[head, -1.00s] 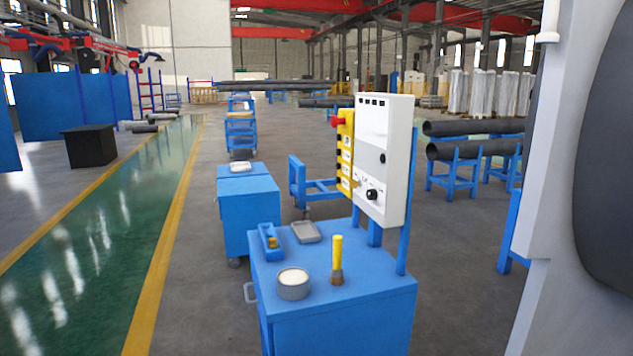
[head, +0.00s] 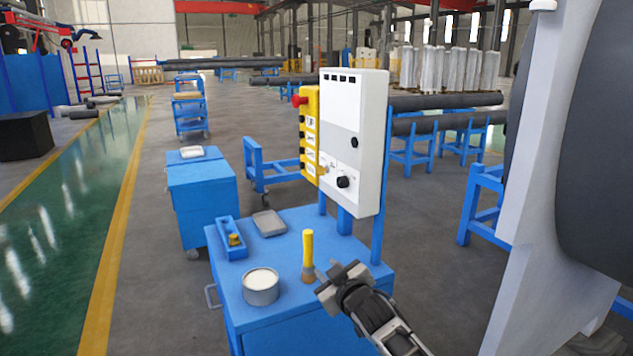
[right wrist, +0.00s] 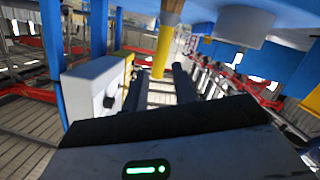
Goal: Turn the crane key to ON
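A white control box (head: 357,120) stands on a post behind the blue cart, with a yellow button pendant (head: 309,135) on its left side. On the box's lower front are a black rotary knob (head: 343,182) and, left of it, a small brass-coloured piece (head: 323,170) that may be the key. Its setting is too small to read. My right gripper (head: 336,280) is below the box, over the cart's right side, apart from box and knob. In the right wrist view its fingers (right wrist: 160,88) look spread, with nothing between them. My left gripper is not in view.
The blue cart top (head: 290,255) bears a white tin (head: 261,287), an upright yellow-handled brush (head: 308,255) close to my right gripper, a grey tray (head: 269,223) and a blue holder (head: 231,240). A large grey cylinder (head: 575,130) with a pale flange fills the right side.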

